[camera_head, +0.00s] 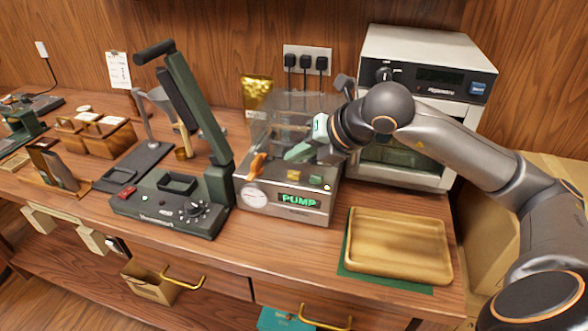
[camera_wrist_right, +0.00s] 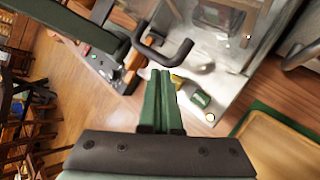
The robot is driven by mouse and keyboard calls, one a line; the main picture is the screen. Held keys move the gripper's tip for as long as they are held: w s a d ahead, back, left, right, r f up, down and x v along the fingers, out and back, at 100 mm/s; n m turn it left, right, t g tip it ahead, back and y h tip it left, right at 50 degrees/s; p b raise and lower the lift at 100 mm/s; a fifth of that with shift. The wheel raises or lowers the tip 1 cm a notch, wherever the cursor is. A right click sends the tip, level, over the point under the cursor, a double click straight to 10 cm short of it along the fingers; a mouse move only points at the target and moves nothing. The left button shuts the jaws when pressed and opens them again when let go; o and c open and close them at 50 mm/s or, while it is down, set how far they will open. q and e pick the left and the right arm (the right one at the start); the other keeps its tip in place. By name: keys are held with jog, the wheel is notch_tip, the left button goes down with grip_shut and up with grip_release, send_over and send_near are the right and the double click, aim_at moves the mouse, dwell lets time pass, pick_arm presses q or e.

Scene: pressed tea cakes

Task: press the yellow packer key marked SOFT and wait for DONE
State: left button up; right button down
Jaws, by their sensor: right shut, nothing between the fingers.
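The packer (camera_head: 312,213) is a metal box with a clear chamber on top, and its display (camera_head: 298,200) reads PUMP in green. The yellow key (camera_head: 293,175) is on its top front, left of a green key (camera_head: 322,179). My right gripper (camera_head: 290,155) is shut and empty, with its green fingers just above and behind the yellow key in the head view. In the wrist view the fingertips (camera_wrist_right: 161,73) partly cover the yellow key (camera_wrist_right: 177,81); the green key (camera_wrist_right: 200,99) shows beside it. The marking on the yellow key is too small to read. My left gripper is out of view.
A dark green lever press (camera_head: 165,215) stands left of the packer. A wooden tray (camera_head: 400,270) on a green mat lies to the right. A steel oven-like machine (camera_head: 425,60) stands behind my right arm. An orange lever (camera_head: 257,165) and a gauge (camera_head: 255,197) are on the packer.

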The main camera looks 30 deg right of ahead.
aim_at(298, 177)
jog(key=shift+r+p, duration=1.15)
jog(key=shift+r, duration=0.85)
jog(key=shift+f, duration=0.1)
jog(key=shift+s, duration=0.1)
